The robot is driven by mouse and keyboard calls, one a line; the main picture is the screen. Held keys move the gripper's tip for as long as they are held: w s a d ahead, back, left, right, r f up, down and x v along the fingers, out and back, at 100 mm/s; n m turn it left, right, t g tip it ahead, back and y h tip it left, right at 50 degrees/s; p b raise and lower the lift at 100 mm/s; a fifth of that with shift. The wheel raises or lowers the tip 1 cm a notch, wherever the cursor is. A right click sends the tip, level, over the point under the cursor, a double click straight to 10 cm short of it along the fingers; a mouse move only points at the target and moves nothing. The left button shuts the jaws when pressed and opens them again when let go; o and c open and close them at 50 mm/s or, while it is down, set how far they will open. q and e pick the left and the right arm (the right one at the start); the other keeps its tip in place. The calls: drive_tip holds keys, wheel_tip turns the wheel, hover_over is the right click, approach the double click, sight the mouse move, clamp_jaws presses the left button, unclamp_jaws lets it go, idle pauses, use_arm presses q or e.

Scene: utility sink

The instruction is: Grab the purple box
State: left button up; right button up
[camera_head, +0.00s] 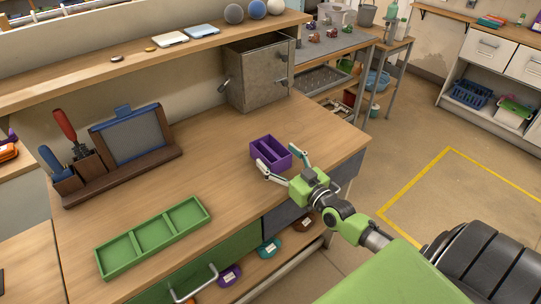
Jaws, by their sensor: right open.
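The purple box (265,159) is a small open-topped box with a divider. It sits on the wooden workbench toward its right side, in front of a grey metal cabinet. My right gripper (279,157) is open at the right end of the box. One finger is at the box's near side and the other beyond its right corner. I cannot tell whether either finger touches the box. My left gripper is not in view.
A green three-compartment tray (153,236) lies at the bench's front left. A wooden holder (125,173) with tools stands at the back left. The metal cabinet (242,93) stands behind the box. The bench middle (205,165) is clear.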

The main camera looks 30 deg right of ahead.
sight(272, 152)
drive_tip(key=w, duration=0.3)
drive_tip(key=shift+w, duration=0.2)
drive_tip(key=c, duration=1.3)
drive_tip(key=shift+o, duration=0.2)
drive_tip(key=shift+r, duration=0.15)
